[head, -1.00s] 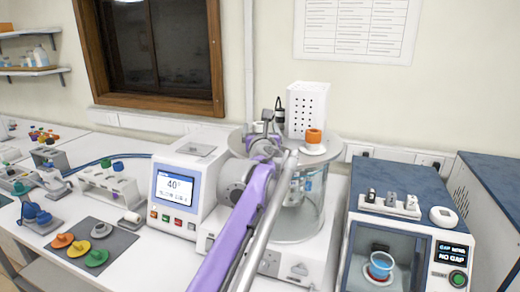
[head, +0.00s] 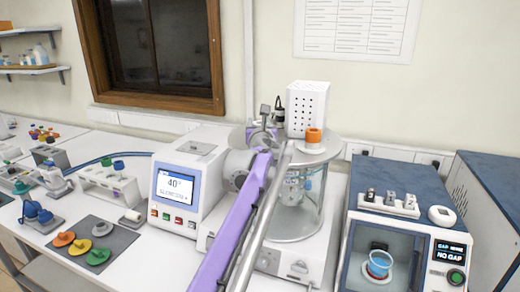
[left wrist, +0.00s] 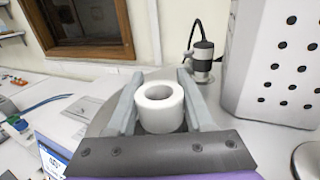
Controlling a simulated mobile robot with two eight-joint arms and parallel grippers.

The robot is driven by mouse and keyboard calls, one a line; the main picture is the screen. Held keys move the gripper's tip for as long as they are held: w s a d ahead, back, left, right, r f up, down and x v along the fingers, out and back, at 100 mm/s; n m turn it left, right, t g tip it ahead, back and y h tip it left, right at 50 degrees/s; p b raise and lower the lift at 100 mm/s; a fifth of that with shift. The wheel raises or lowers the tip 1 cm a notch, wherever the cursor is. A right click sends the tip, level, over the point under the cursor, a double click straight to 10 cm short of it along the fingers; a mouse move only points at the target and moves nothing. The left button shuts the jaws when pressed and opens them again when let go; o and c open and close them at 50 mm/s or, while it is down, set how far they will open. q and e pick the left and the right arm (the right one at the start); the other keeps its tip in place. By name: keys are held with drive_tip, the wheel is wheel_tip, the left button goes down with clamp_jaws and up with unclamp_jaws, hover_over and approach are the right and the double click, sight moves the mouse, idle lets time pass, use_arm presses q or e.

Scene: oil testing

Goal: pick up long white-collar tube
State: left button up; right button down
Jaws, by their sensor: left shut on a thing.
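In the left wrist view, the white ring-shaped collar (left wrist: 160,107) of the tube sits between the two grey fingers of my left gripper (left wrist: 158,90). The fingers press on it from both sides, and its round opening faces the camera. The tube's body below the collar is hidden by the gripper. In the head view, my left gripper (head: 264,118) is over the left part of the round glass-topped bath (head: 326,158). The held collar cannot be made out there behind my arm. My right gripper is not in view.
An orange cap on a white disc (head: 314,138) stands on the bath top, close right of my gripper. A white perforated box (head: 307,108) is behind it. The display unit (head: 181,187) stands left, the blue-topped gap tester (head: 405,240) right.

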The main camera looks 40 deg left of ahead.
use_arm(q)
clamp_jaws()
drive_tip(key=shift+r, duration=0.1)
